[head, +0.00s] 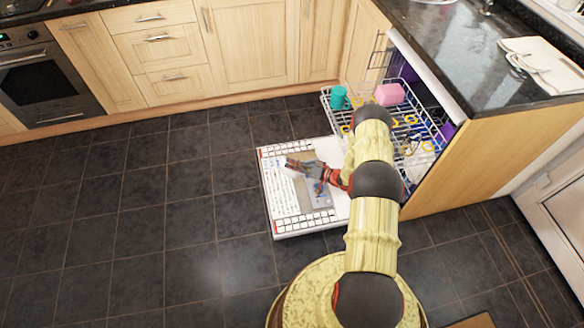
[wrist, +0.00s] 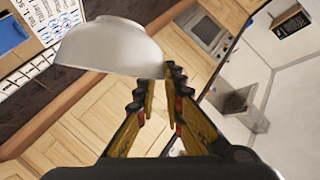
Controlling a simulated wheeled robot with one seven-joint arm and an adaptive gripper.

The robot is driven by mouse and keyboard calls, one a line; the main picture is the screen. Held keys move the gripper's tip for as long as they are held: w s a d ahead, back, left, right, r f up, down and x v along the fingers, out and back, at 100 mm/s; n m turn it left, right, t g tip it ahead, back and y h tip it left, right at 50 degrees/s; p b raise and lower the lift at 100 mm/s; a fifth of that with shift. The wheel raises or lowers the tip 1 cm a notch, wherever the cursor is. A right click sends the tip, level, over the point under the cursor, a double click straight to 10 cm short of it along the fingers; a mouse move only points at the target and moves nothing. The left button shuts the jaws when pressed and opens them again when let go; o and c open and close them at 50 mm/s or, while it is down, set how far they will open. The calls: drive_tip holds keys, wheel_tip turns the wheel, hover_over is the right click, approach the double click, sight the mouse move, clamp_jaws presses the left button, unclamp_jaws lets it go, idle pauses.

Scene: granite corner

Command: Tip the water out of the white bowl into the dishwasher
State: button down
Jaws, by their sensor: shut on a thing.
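The white bowl (wrist: 108,50) is at the tips of my gripper (wrist: 157,80) in the wrist view, its rim between the two fingers. I see its rounded outside, with the wide side toward the bottom of the picture; its inside and any water are hidden. In the head view my gripper (head: 295,164) is over the lowered dishwasher door (head: 284,224), and the bowl is hard to tell from the white behind it. The dishwasher is open, with its wire rack (head: 432,140) pulled out.
A teal mug (head: 339,97) and a pink block-like item (head: 390,94) sit in the rack. The tiled floor (head: 150,220) left of the door is clear.

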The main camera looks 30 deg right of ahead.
drive_tip(key=shift+s+f+b, duration=0.15)
drive_tip(key=shift+b, duration=0.15)
drive_tip(key=shift+s+d+m+y+b, duration=0.1)
drive_tip(key=shift+m+y+b, duration=0.2)
drive_tip(key=shift+m, duration=0.1)
drive_tip(key=shift+d+m+b, duration=0.3)
drive_tip(key=shift+b, duration=0.1)
drive_tip(key=shift+d, duration=0.1)
drive_tip(key=shift+w+d+m+y, duration=0.1)
drive_tip(key=shift+w+m+y, duration=0.1)
drive_tip(key=shift+m+y, duration=0.2)
idle(0.3)
